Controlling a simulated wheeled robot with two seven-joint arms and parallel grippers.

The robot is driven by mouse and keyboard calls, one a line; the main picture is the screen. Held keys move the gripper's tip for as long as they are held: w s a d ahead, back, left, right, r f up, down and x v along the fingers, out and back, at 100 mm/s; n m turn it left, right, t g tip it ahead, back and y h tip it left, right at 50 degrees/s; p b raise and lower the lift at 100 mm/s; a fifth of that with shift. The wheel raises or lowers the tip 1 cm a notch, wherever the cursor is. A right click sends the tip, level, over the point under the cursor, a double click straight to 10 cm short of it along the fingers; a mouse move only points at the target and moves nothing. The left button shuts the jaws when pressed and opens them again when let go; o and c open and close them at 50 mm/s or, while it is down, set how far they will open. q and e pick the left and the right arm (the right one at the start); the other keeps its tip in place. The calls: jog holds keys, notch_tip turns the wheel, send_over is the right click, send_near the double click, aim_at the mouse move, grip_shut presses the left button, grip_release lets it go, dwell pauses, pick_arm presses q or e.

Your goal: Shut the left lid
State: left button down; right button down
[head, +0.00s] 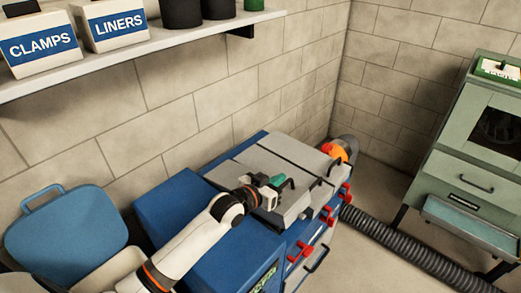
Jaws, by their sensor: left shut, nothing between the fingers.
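A blue machine (165,200) stands by the wall with grey lids on its top. The left lid (236,174) is the nearer grey panel, and the right lid (301,152) lies beyond it across a dark seam. My left gripper (280,184) is over the front part of the left lid, with its fingers together and empty. A small green part and a dark bent handle show at its tip. I cannot tell if the fingers touch the lid. My arm hides part of the lid, and whether it lies fully flat is unclear. My right gripper is not in view.
Red latches (302,250) line the machine's front. A ribbed hose (415,250) runs along the floor to the right. A green cabinet (465,170) stands at right. A shelf (140,48) with labelled bins is above. A blue lidded bin (65,235) is at left.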

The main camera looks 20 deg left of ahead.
pick_arm(q)
jog(key=s+d+f+m+b, duration=0.1)
jog(key=d+f+b, duration=0.2)
jog(key=f, duration=0.7)
jog(key=shift+s+d+f+m+y, duration=0.15)
jog(key=shift+s+d+m+y, duration=0.2)
jog(key=shift+d, duration=0.55)
